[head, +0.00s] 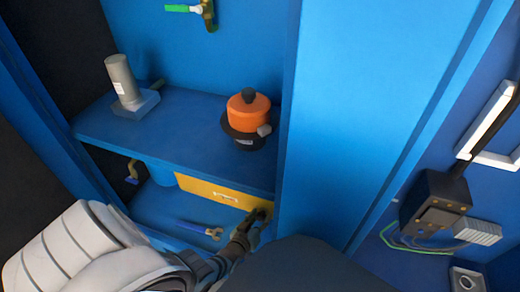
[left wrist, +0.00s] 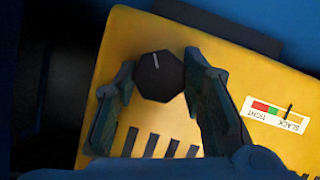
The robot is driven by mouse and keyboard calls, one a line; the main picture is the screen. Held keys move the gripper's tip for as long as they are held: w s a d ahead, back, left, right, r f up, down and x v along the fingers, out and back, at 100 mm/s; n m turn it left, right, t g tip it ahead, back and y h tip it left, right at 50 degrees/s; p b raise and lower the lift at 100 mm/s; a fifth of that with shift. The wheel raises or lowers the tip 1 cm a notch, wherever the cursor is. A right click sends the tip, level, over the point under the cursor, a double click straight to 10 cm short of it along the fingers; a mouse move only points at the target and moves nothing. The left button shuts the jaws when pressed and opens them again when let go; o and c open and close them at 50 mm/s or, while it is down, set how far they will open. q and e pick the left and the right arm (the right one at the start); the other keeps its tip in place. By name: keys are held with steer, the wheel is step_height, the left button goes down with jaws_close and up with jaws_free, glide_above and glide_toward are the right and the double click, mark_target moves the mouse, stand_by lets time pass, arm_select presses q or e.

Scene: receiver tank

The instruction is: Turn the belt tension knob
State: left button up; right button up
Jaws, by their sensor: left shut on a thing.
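The belt tension knob (left wrist: 158,84) is a dark faceted knob with a white mark that points to the top of the left wrist view. It sits on a yellow guard (left wrist: 125,40), which is also seen low in the shelf unit in the head view (head: 200,190). My left gripper (left wrist: 158,90) is shut on the knob, one finger on each side. In the head view the gripper (head: 258,217) is at the guard's right end and hides the knob. A SLACK/TIGHT scale (left wrist: 275,113) is beside it, its needle near SLACK. My right gripper is not in view.
A blue shelf (head: 180,120) above the guard holds a grey cylinder (head: 122,80) and an orange-topped unit (head: 248,112). A blue-handled tool (head: 198,228) lies below the guard. A blue upright panel (head: 335,120) stands close to the right of the gripper.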

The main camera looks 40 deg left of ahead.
arm_select(q)
steer(key=shift+m+y, duration=0.5)
steer(key=shift+m, duration=0.3)
steer(key=shift+d+m+g+y+p, duration=0.1)
steer(key=shift+m+g+y+p, duration=0.3)
steer(key=shift+m, duration=0.3)
steer(key=shift+m+y, duration=0.4)
steer(key=shift+m+y+b, duration=0.3)
steer(key=shift+m, duration=0.1)
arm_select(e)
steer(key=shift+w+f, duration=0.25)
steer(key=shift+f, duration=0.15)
arm_select(q)
steer(key=o, duration=1)
steer(key=shift+c, duration=0.2)
steer(key=shift+o, duration=1)
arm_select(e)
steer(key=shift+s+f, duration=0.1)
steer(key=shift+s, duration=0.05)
